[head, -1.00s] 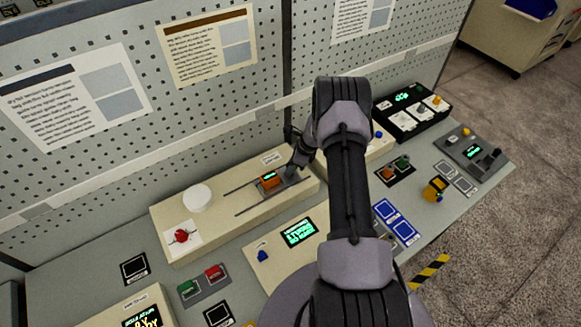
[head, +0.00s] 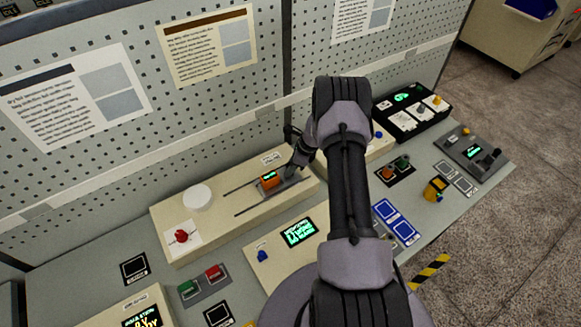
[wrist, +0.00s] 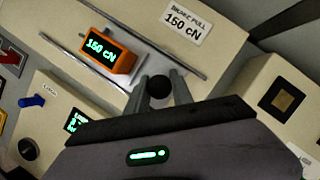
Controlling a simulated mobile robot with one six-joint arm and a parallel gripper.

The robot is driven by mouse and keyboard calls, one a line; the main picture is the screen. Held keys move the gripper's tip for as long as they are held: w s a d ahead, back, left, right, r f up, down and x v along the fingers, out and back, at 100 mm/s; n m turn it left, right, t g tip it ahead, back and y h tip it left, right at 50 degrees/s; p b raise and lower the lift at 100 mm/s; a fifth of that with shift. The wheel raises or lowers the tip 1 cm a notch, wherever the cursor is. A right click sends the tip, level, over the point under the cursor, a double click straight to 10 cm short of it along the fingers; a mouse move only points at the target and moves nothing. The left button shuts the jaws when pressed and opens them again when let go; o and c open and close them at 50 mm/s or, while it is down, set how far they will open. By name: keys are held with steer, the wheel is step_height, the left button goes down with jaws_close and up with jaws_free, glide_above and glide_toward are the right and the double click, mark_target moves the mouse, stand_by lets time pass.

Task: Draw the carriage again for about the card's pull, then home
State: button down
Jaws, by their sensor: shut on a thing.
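The carriage (head: 269,180) is a block with an orange readout box on two rails in the cream bench unit; the wrist view shows its readout (wrist: 106,50) reading 150 cN. My gripper (head: 291,172) is at the carriage's right end. In the wrist view my gripper (wrist: 160,90) is shut on the carriage's round black knob (wrist: 160,86), a finger on each side. The card (wrist: 187,21) above the rails reads 150 cN, its top line apparently "balance pull"; it also shows in the head view (head: 271,158).
A white disc (head: 197,198) and a red knob (head: 181,236) are left of the rails. In front stands a panel with a green-text screen (head: 298,232) and blue knob (head: 262,256). Green and red buttons (head: 202,280) lie front left. A pegboard wall (head: 150,120) closes the back.

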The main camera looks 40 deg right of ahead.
mark_target(264, 179)
stand_by(0.5)
steer(key=a+b, duration=0.1)
steer(key=a, duration=0.2)
steer(key=a+b, duration=0.1)
steer(key=a, duration=0.3)
steer(key=a+b, duration=0.1)
steer(key=a, duration=0.3)
steer(key=shift+w, duration=0.35)
steer(key=c, duration=1.4)
jaws_free()
steer(key=shift+a, duration=0.25)
steer(key=shift+d, duration=0.15)
steer(key=p+v, duration=0.1)
steer(key=v, duration=1.6)
steer(key=shift+r, duration=0.25)
